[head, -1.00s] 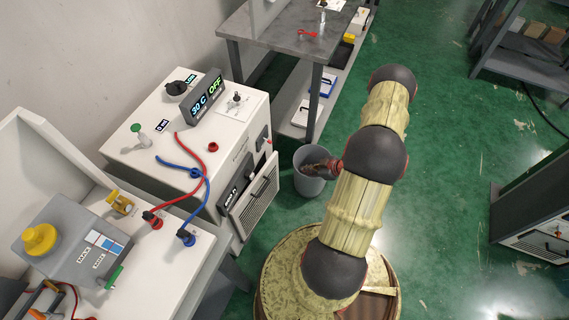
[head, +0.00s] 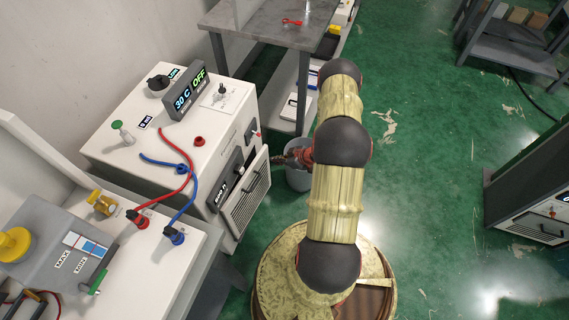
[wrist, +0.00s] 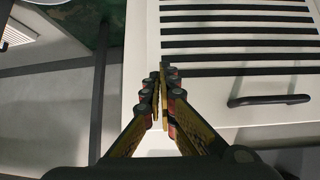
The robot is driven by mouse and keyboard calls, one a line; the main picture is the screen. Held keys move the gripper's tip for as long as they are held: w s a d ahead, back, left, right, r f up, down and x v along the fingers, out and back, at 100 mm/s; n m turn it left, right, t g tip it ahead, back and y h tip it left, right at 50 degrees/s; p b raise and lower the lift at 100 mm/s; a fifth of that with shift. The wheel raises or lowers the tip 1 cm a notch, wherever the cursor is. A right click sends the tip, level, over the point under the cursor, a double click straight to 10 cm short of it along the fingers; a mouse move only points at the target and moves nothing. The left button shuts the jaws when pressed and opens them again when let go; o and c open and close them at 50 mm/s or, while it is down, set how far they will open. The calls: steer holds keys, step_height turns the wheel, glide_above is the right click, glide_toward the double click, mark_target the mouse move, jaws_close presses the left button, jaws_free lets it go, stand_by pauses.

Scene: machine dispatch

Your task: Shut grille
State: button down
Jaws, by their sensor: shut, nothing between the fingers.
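The grille (head: 246,203) is a white slotted panel with a dark handle, low on the front of the white machine (head: 190,130). It appears to stand out from the machine front, with a dark gap beside it. In the wrist view, the grille (wrist: 235,32) fills the upper right, with dark slots and a black handle (wrist: 270,100). My gripper (head: 278,160) is close to the grille's right edge in the head view. In the wrist view, my gripper (wrist: 164,72) is shut and empty, its tips over the grille's left edge. I cannot tell whether they touch it.
A grey bin (head: 297,179) stands on the floor behind my gripper. A grey table (head: 275,28) is at the back. Red and blue hoses lie on the machine top. Green floor is open at the right.

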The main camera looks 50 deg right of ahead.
mark_target(266, 153)
steer(key=shift+w+a, duration=0.25)
steer(key=shift+w, duration=0.5)
steer(key=w, duration=0.2)
steer(key=w+a, duration=0.1)
steer(key=w, duration=0.1)
steer(key=shift+w, duration=0.45)
steer(key=shift+r, duration=0.1)
